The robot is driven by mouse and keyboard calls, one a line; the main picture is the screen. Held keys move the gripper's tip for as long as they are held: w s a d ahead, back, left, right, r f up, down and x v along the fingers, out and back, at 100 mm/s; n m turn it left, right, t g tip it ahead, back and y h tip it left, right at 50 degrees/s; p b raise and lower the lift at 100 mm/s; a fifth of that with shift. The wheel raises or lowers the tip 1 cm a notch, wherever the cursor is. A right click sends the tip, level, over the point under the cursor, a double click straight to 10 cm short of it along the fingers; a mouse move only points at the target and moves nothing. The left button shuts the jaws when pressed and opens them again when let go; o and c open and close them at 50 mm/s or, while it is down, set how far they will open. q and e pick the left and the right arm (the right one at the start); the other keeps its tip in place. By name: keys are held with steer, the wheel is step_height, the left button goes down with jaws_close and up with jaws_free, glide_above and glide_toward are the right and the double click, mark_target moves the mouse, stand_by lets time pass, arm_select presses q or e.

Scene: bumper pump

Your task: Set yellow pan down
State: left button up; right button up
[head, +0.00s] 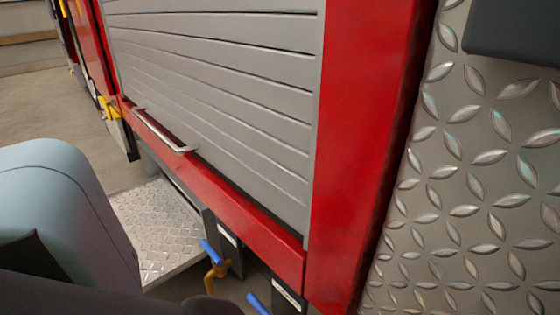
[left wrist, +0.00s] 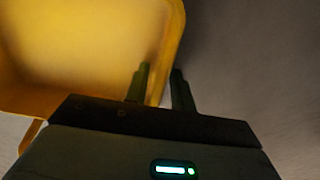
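The yellow pan (left wrist: 85,50) fills the upper left of the left wrist view, and its far parts run out of the frame. My left gripper (left wrist: 161,78) has one finger on the inner side of the pan's wall and one on the outer side, with the wall pinched between them. The surface under the pan is dark and blurred, so I cannot tell whether the pan touches anything. The pan and both grippers are out of the head view.
A red vehicle (head: 355,150) with a closed grey roller shutter (head: 220,80) stands ahead. A metal tread-plate step (head: 160,230) juts out low at left. Blue-handled valves (head: 214,255) sit low in the middle. Open floor (head: 35,100) lies at far left.

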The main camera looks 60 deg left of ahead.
arm_select(q)
steer(key=shift+r, duration=0.1)
step_height(320, 180, up, 11)
steer(key=p, duration=0.6)
steer(key=shift+p, duration=0.3)
steer(key=shift+r, duration=0.45)
steer(key=shift+s, duration=0.1)
